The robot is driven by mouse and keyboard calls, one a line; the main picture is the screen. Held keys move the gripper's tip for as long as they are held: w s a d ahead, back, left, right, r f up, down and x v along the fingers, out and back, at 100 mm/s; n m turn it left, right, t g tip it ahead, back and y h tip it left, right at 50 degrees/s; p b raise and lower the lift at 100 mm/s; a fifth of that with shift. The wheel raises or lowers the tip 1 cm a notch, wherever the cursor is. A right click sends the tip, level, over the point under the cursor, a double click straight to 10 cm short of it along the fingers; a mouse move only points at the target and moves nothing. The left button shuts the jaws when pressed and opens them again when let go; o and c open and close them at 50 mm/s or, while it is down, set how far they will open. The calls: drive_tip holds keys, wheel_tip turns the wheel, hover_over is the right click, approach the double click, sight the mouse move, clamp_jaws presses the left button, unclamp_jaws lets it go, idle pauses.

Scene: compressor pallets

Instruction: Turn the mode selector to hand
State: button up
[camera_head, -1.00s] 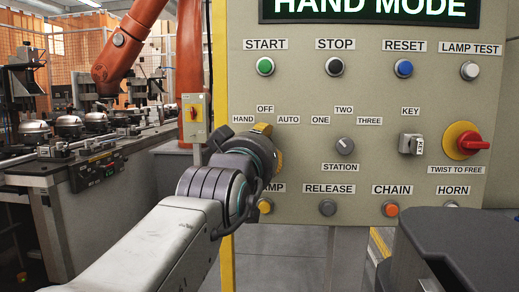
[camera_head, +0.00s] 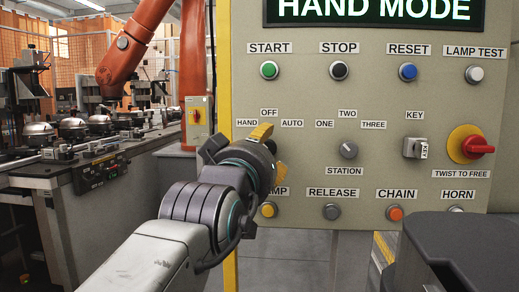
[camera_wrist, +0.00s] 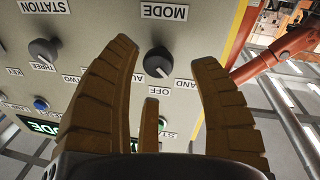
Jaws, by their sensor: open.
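The mode selector, a dark round knob (camera_wrist: 158,62), shows in the wrist view on the beige panel, under a MODE label that appears upside down. Its pale pointer mark faces lower right there, to the HAND label's side. My gripper (camera_wrist: 166,60) is open and empty, its yellow fingers either side of the knob in the picture, with a gap visible around it. In the head view my gripper (camera_head: 271,150) is in front of the panel's left part and hides the selector.
The station selector (camera_head: 348,150), key switch (camera_head: 414,148) and red twist knob (camera_head: 478,146) are to the right. A yellow button (camera_head: 269,210) is just below my gripper. A yellow post (camera_head: 224,100) runs along the panel's left edge.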

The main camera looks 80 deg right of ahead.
drive_tip(key=a, duration=0.8)
drive_tip(key=shift+w+a+f, duration=0.25)
drive_tip(key=shift+w, duration=0.05)
idle(0.4)
